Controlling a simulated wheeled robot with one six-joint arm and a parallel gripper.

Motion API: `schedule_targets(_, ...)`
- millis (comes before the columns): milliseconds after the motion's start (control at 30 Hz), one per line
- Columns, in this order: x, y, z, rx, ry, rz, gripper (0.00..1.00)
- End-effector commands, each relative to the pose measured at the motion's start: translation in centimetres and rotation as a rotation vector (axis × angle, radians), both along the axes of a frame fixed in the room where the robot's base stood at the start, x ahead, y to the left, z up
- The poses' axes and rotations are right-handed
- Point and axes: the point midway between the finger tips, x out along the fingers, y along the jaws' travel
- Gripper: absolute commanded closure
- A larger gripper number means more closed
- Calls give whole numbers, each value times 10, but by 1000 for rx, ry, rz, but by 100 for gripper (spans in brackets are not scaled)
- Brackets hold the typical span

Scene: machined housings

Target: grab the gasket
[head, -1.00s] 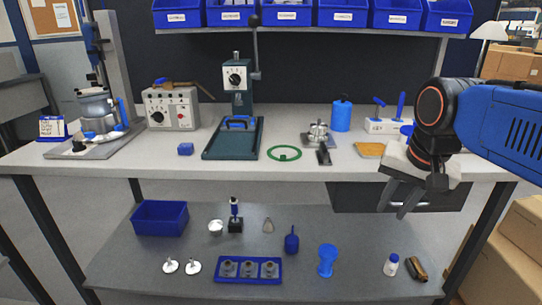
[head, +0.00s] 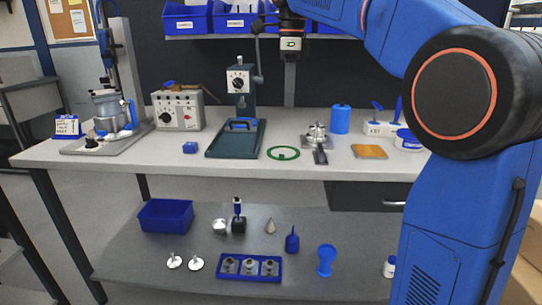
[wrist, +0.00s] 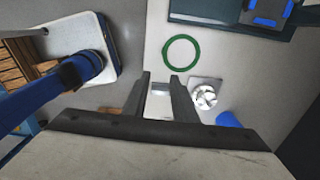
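The gasket is a thin green ring (head: 270,154) lying flat on the light workbench, in front of and to the right of the green-based press. In the wrist view the gasket (wrist: 165,52) shows whole, just beyond my fingertips and slightly to their right. My gripper (head: 290,101) points down above the back of the bench, clear of the surface. In the wrist view its two fingers (wrist: 160,75) stand apart with nothing held between them. The gripper and gasket are not touching.
The press (head: 238,100) stands left of the gasket. A metal fixture (head: 317,134) on a plate is to its right, with a blue cylinder (head: 341,119) behind. A small blue block (head: 190,147) and orange pad (head: 369,152) lie farther off. Blue bins (head: 237,20) hang above.

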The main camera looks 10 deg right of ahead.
Motion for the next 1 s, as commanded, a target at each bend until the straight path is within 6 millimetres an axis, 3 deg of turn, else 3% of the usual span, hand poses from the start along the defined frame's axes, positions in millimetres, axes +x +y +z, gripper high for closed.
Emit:
schedule_targets(133, 9, 3, 3, 0, 12, -61, 75)
schedule_targets(267, 10, 3, -8, -2, 15, -71, 75)
schedule_targets(800, 9, 3, -100, -1, 16, -68, 75)
schedule_targets(1000, 10, 3, -117, -1, 14, -68, 75)
